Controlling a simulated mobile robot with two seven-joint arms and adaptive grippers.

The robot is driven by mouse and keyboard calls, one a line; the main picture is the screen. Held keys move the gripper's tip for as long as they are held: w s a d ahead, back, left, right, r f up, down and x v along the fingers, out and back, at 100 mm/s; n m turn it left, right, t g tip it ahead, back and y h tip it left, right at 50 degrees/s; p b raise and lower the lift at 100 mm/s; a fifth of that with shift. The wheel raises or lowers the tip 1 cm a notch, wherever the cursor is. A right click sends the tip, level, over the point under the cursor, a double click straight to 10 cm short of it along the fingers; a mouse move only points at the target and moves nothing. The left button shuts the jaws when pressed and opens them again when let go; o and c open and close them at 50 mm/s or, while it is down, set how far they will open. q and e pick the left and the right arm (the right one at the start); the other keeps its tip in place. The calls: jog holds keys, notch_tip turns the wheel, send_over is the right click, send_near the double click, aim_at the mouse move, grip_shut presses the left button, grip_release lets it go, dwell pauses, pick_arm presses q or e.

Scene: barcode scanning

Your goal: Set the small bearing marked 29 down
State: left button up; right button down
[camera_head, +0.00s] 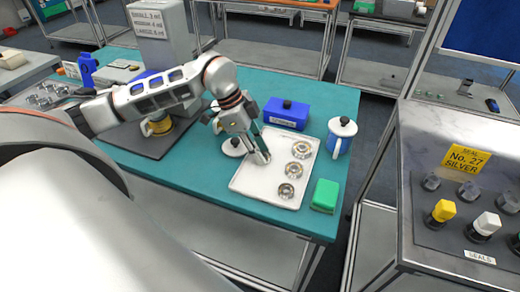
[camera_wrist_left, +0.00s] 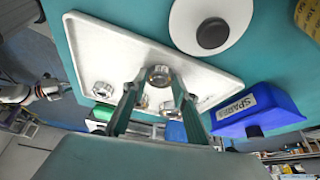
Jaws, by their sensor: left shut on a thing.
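My left gripper (camera_head: 262,158) is over the left part of the white tray (camera_head: 262,186). It is shut on a small metal bearing (camera_wrist_left: 158,77), seen between the fingertips in the left wrist view, low over the tray (camera_wrist_left: 110,45). I cannot tell whether this bearing touches the tray, and its marking is not readable. On the tray's right side lie a far bearing (camera_head: 301,149), a middle bearing (camera_head: 294,170) and a near bearing (camera_head: 286,190). My right gripper is not in view.
Near the tray stand a blue SPARES box (camera_head: 287,113), a blue-and-white lidded container (camera_head: 341,137), a green block (camera_head: 325,195) and a white round thing with a black knob (camera_head: 233,146). The tray's front left is clear. A metal cabinet (camera_head: 415,200) stands right.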

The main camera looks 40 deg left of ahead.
pick_arm(q)
jog(key=o, duration=1.2)
jog(key=shift+o, duration=0.2)
jog(key=b+v, duration=0.1)
jog(key=v, duration=1.1)
jog(key=shift+s, duration=0.1)
